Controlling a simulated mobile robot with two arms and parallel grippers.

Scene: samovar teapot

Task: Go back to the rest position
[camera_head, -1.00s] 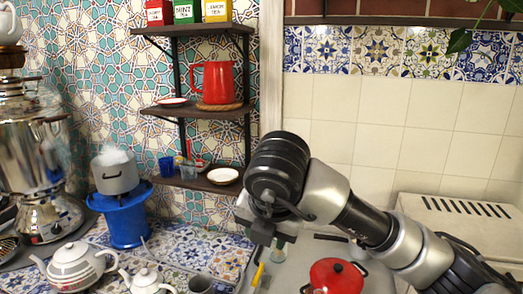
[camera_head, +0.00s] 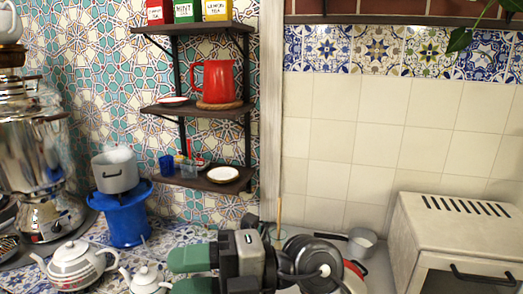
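My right gripper (camera_head: 188,272) is in the lower middle, pointing left, with its two green fingers apart and nothing visible between them. It is just right of the small white teapot (camera_head: 146,279) in the picture. A larger striped white teapot (camera_head: 74,264) stands farther left. The metal samovar (camera_head: 28,155) is at the left edge, with another pot (camera_head: 10,22) on top, cut off by the frame. My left gripper is not in view.
A grey pot (camera_head: 116,172) sits on a blue burner (camera_head: 126,220). Wall shelves hold a red jug (camera_head: 214,80), tea boxes and dishes. A toaster oven (camera_head: 460,245) is at right. A small saucepan (camera_head: 361,243) and a partly hidden red pot (camera_head: 354,277) are beside my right arm.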

